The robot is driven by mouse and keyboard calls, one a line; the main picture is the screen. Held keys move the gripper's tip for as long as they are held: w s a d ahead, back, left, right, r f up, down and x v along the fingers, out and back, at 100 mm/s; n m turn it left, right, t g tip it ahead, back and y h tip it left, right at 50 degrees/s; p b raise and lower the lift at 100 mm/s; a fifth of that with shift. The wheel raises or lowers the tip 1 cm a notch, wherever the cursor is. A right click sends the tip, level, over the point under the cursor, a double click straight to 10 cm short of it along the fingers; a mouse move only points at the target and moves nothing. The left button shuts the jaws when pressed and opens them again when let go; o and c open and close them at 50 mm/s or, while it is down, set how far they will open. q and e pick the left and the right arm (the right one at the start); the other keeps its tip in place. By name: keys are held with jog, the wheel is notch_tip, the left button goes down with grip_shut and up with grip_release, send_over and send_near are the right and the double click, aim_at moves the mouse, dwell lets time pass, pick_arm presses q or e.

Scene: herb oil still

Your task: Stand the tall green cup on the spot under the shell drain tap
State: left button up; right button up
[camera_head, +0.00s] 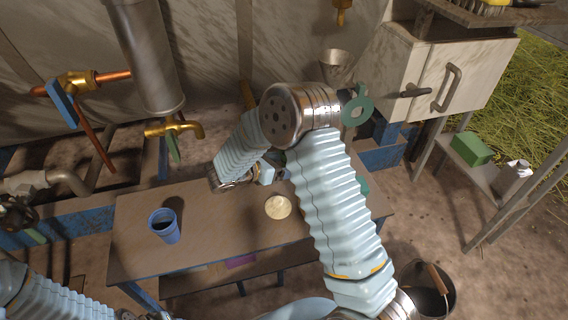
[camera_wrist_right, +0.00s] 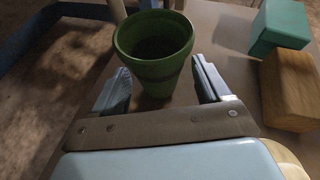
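The tall green cup (camera_wrist_right: 153,50) stands upright in the right wrist view. My right gripper (camera_wrist_right: 158,88) is open, with one finger on either side of the cup's near side; small gaps show between fingers and cup. In the head view my right arm hides the cup and most of that gripper. A brass tap (camera_head: 176,130) with a green lever is low on the pipework, just below the metal cylinder (camera_head: 146,60). I cannot make out a marked spot under it. My left arm enters at the lower left; its gripper is barely visible at the bottom edge.
A blue cup (camera_head: 165,228) stands at the left of the table (camera_head: 215,240). A pale round disc (camera_head: 278,207) lies near its middle. A green block (camera_wrist_right: 280,24) and a wooden block (camera_wrist_right: 291,90) are right of the green cup. A dark bucket (camera_head: 434,292) stands on the floor.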

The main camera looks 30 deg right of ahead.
jog(key=shift+r, duration=0.2)
jog(key=shift+a+r, duration=0.1)
jog(key=shift+a, duration=0.2)
jog(key=a, duration=0.4)
jog(key=s+a, duration=0.1)
jog(key=a, duration=0.8)
jog(key=shift+s+a+r, duration=0.25)
jog(key=shift+s+r, duration=0.15)
jog(key=shift+a, duration=0.3)
jog(key=shift+s, duration=0.1)
